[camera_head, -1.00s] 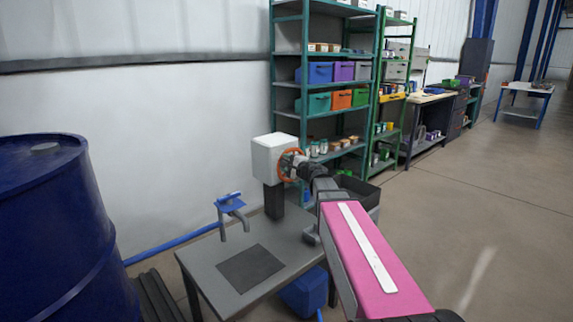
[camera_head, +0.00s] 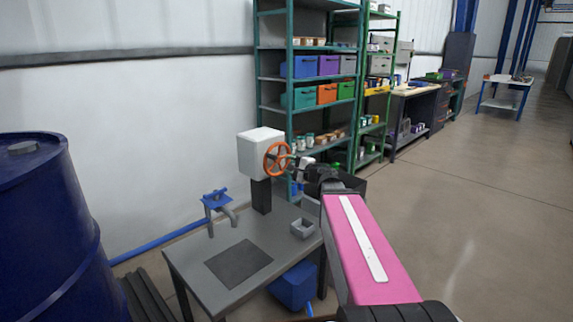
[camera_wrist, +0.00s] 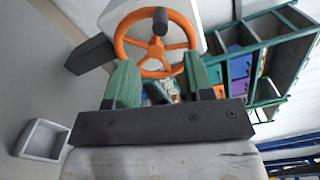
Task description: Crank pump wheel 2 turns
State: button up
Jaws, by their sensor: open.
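The orange pump wheel (camera_head: 267,160) stands upright on the side of a white box (camera_head: 257,150). A black post (camera_head: 261,196) holds the box above the grey table (camera_head: 195,262). In the wrist view the wheel's rim (camera_wrist: 121,42) and spokes show beyond my fingers, with a dark handle knob (camera_wrist: 160,21) near the top of the rim. My gripper (camera_head: 295,161) is just right of the wheel and faces it. In the wrist view my gripper (camera_wrist: 159,82) has its two green pads apart, and the knob is beyond them, not between them.
A blue tap (camera_head: 216,199) stands on the table left of the post. A small grey tray (camera_head: 303,229) sits at the table's right edge. A blue drum (camera_head: 40,230) is at the left. Shelves (camera_head: 310,110) stand behind the wheel. Open floor lies to the right.

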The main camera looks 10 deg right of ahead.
jog(key=shift+w+d+r, duration=0.1)
jog(key=c, duration=0.6)
jog(key=w+d+r+m+t+h, duration=0.1)
jog(key=w+d+r+m+h, duration=0.1)
jog(key=m, duration=0.3)
jog(key=w+d+r+m+t+h, duration=0.2)
jog(key=w+r+m+h, duration=0.1)
jog(key=m, duration=0.2)
jog(key=w+d+r+m+t+h, duration=0.1)
jog(key=w+d+r+m+h, duration=0.1)
jog(key=w+m+h, duration=0.1)
jog(key=shift+w+d+r+m+t, duration=0.1)
jog(key=shift+d+r+m+t, duration=0.2)
jog(key=shift+m, duration=0.6)
grip_shut()
jog(key=w+d+r+m+g+h, duration=0.4)
jog(key=m+h, duration=0.3)
jog(key=m, duration=0.7)
jog(key=m+g+y, duration=0.7)
jog(key=m+g, duration=0.6)
jog(key=m, duration=0.9)
send_near(275, 145)
jog(key=s+r, duration=0.4)
jog(key=s, duration=0.1)
jog(key=x, duration=1.2)
jog(key=shift+s+f, duration=0.1)
jog(key=shift+s, duration=0.3)
jog(key=shift+a+f, duration=0.2)
jog(key=shift+f, duration=0.5)
